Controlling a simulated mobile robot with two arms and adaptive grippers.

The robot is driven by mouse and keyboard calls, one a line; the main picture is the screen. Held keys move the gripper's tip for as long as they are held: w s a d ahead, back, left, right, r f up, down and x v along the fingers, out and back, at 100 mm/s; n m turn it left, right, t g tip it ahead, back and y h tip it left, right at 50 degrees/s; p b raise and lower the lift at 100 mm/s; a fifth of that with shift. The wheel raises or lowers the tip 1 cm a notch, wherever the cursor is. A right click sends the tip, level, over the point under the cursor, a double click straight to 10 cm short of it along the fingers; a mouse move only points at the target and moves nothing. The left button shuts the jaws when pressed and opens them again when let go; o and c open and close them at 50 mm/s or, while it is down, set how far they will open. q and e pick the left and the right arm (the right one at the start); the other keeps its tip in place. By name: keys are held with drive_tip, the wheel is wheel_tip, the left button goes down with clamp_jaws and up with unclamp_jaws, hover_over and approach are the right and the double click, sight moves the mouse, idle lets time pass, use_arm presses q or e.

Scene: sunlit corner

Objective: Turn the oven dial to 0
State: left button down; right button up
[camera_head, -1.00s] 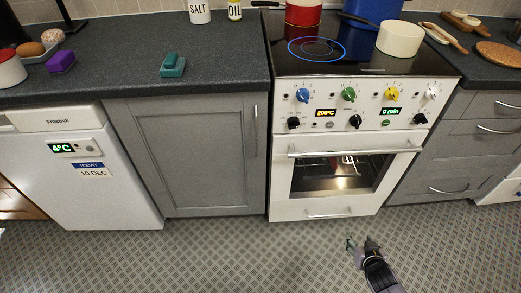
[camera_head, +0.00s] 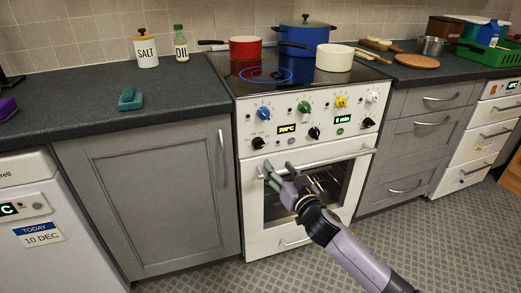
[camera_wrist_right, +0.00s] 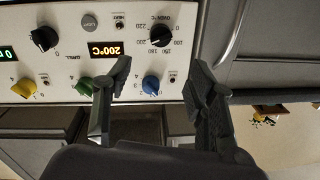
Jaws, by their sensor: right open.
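The white oven (camera_head: 300,232) stands under the black glass hob, its control panel facing me. The oven dial is the black knob (camera_head: 258,142) at the lower left of the panel. In the right wrist view, which shows the panel upside down, this dial (camera_wrist_right: 161,36) sits under "OVEN °C" lettering with a number scale. The display (camera_head: 286,129) beside it reads 200°C. My right gripper (camera_head: 278,169) is open and empty, in front of the upper oven door and below the dial, apart from it. Its two spread fingers (camera_wrist_right: 158,72) show in the wrist view. My left gripper is not in view.
The blue (camera_head: 264,113), green (camera_head: 304,107), yellow (camera_head: 341,102) and white knobs line the panel's top row. Another black knob (camera_head: 314,133) sits right of the display. The door handle (camera_head: 325,163) runs close behind my gripper. Pots stand on the hob; the floor is clear.

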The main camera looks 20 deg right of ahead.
sight(261, 146)
drive_tip(key=w, duration=0.3)
drive_tip(key=w+b, duration=0.1)
drive_tip(key=w, duration=0.3)
drive_tip(key=w+a, duration=0.1)
drive_tip(key=w, duration=0.2)
drive_tip(key=shift+w+a+b, duration=0.1)
drive_tip(key=shift+w+b, duration=0.2)
drive_tip(key=shift+w+a, duration=0.1)
drive_tip(key=shift+w, duration=0.8)
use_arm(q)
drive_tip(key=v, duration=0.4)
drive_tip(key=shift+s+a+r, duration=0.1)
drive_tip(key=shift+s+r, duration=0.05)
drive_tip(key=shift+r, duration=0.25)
use_arm(e)
drive_tip(key=c, duration=1.1)
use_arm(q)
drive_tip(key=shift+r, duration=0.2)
